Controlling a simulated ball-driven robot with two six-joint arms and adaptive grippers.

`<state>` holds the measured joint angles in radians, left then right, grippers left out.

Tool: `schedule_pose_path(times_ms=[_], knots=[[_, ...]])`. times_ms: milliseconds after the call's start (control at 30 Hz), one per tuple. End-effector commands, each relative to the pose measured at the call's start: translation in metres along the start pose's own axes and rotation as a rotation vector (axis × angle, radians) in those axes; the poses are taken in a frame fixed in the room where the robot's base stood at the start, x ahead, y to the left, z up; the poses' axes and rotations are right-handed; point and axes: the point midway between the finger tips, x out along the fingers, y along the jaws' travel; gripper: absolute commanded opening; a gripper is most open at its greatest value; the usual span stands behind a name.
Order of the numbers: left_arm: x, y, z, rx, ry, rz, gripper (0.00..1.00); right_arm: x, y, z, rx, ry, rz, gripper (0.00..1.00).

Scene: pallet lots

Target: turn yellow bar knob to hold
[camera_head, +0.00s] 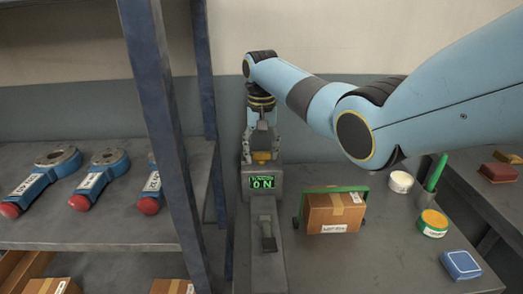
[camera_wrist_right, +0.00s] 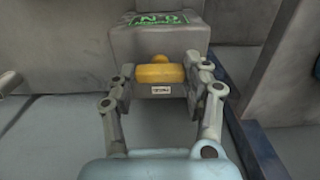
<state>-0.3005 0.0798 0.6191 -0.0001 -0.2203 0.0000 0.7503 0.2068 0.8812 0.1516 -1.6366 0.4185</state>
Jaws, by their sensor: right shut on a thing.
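My right gripper (camera_head: 261,147) comes down from above and is shut on the knob. In the right wrist view the fingers of the gripper (camera_wrist_right: 158,80) stand at the knob's two ends. My left gripper is not in view.
A cardboard box (camera_head: 334,213) in a green frame stands on the grey bench, near a white tub (camera_head: 401,181), a green-and-yellow tin (camera_head: 433,223) and a blue block (camera_head: 461,265). A blue rack post (camera_head: 160,120) rises left of the control box. Blue tools with red ends (camera_head: 101,178) lie on the left shelf.

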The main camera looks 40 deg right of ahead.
Motion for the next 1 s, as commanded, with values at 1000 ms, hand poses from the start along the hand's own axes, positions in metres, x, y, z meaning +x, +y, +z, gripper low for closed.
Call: schedule_pose_path(times_ms=[1000], knots=[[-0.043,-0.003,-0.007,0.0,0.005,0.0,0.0,-0.003,0.0,-0.001,-0.611,0.002,-0.001,0.17]])
